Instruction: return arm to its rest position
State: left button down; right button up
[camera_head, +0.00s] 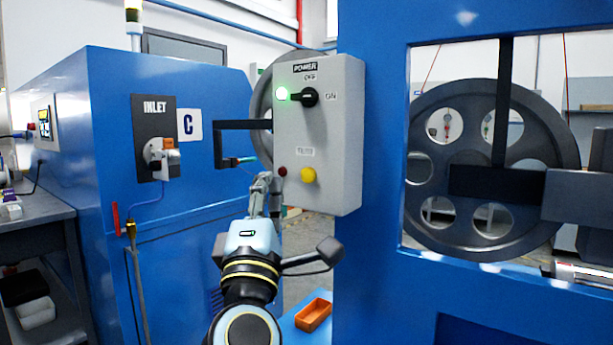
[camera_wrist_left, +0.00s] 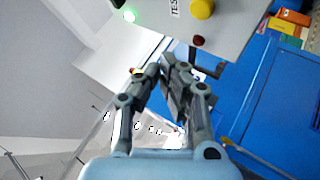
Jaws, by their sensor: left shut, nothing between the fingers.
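My left arm (camera_head: 248,275) reaches up from the bottom of the head view. Its gripper (camera_head: 268,182) is just left of the lower left edge of the grey power box (camera_head: 340,140). In the left wrist view the gripper (camera_wrist_left: 167,65) has its fingers together with nothing between them, and the box (camera_wrist_left: 232,12) is above. The box has a black switch (camera_head: 309,97), a lit green lamp (camera_head: 282,93), a red button (camera_head: 282,171) and a yellow knob (camera_head: 308,175). The right gripper is out of view.
A blue cabinet (camera_head: 110,150) with an inlet panel (camera_head: 155,125) stands left. A blue frame (camera_head: 372,200) with a large pulley wheel (camera_head: 440,110) stands right. An orange tray (camera_head: 314,315) lies low in the middle. A dark handle bar (camera_head: 218,145) sticks out left of the box.

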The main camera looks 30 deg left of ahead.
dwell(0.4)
pick_arm(q)
notch_tip(320, 180, down, 29)
jog(key=d+m+g+h, duration=0.3)
jog(key=m+h, duration=0.5)
jog(key=m, duration=0.3)
jog(key=s+f+m+g+h, duration=0.1)
jog(key=s+f+m+g, duration=0.25)
jog(key=f, duration=0.55)
jog(key=s+f+m+g+h, duration=0.2)
jog(key=s+f, duration=0.3)
jog(key=f, duration=0.5)
jog(key=s+f+m+g, duration=0.4)
jog(key=s+f+g, duration=0.1)
jog(key=s+f, duration=1)
jog(key=s+a+f+m+g, duration=0.1)
jog(key=s+f+m+g, duration=0.1)
jog(key=s, duration=0.9)
jog(key=s+a+f+m+g, duration=0.1)
jog(key=s+f+m+g, duration=0.2)
jog(key=s, duration=0.7)
jog(key=shift+s+a+f+g, duration=0.25)
jog(key=shift+s+f+g, duration=0.15)
jog(key=shift+f+g, duration=0.5)
